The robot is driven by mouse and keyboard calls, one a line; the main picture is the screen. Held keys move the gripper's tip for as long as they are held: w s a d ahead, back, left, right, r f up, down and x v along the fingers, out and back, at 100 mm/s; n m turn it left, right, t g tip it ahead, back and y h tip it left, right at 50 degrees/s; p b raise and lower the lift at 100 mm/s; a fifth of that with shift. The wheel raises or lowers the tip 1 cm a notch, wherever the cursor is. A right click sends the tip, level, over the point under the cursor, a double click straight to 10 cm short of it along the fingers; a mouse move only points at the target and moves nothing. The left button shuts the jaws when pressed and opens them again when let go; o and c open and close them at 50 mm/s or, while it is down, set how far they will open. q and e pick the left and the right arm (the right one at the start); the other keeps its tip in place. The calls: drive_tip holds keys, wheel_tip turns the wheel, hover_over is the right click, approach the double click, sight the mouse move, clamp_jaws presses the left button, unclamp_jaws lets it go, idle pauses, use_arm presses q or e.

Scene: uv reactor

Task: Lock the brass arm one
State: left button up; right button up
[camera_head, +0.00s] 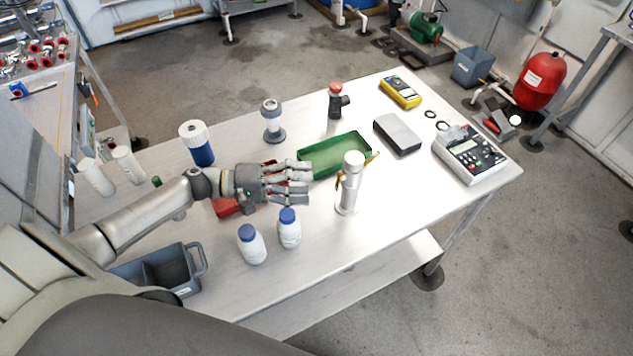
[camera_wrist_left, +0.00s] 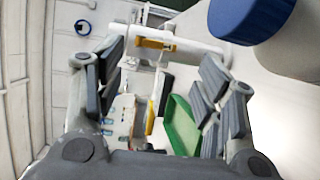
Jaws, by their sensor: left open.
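The upright silver reactor cylinder (camera_head: 349,188) with a white cap stands on the white table. I cannot tell whether the brass arm is locked.
A green tray (camera_head: 318,165) lies behind the gripper. Two white bottles with blue caps, the left one (camera_head: 251,246) and the right one (camera_head: 289,232), stand in front. A red object (camera_head: 225,207) lies under the hand. A grey case (camera_head: 397,134) and a meter (camera_head: 468,155) are right.

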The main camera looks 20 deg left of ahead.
use_arm(q)
drive_tip(key=shift+s+a, duration=0.3)
drive_tip(key=shift+a, duration=0.25)
